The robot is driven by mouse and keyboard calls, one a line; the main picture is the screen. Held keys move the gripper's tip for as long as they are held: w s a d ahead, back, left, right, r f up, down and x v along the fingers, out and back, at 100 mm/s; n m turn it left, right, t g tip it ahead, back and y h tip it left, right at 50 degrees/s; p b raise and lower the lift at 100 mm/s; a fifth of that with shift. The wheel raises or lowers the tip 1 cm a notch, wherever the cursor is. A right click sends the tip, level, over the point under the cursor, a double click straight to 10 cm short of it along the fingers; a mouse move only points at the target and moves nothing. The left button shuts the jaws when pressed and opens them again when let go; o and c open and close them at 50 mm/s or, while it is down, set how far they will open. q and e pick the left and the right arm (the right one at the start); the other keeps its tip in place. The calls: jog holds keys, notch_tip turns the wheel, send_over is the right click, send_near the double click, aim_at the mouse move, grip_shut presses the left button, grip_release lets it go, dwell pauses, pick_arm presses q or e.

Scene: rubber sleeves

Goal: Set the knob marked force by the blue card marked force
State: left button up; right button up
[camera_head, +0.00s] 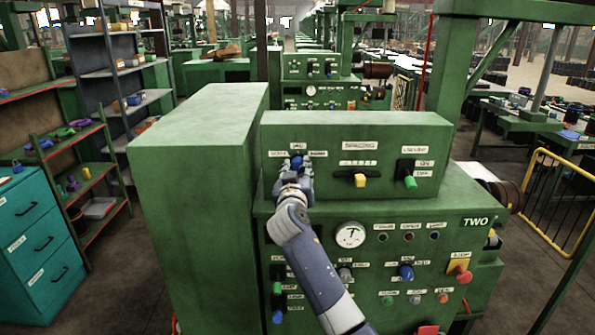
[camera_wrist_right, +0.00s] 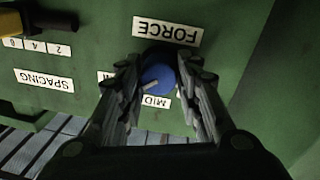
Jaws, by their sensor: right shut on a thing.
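The force knob (camera_wrist_right: 163,76) is round and blue with a pale pointer line, on a green panel. In the right wrist view a white FORCE plate (camera_wrist_right: 167,31) is on one side of it and a MID label (camera_wrist_right: 155,101) on the other. The pointer slants to the lower left, between MID and a label mostly hidden by a finger. My right gripper (camera_wrist_right: 162,92) is shut on the knob, one finger on each side. In the head view the gripper (camera_head: 296,172) is at the knob (camera_head: 297,162). I cannot make out a blue card. My left gripper is out of view.
On the same panel are a SPACING slider (camera_head: 360,180) with a yellow handle and a green-handled lever (camera_head: 410,182). Below are a gauge (camera_head: 350,235), several knobs and a red stop button (camera_head: 463,275). A green cabinet (camera_head: 195,180) stands close on the left.

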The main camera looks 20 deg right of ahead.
jog(key=shift+f+n+b, duration=0.1)
jog(key=shift+n+b, duration=0.25)
jog(key=shift+n, duration=0.75)
jog(key=n, duration=0.2)
jog(key=shift+n, duration=0.3)
jog(key=shift+n+t, duration=0.4)
jog(key=shift+n, duration=2.2)
jog(key=o, duration=1.1)
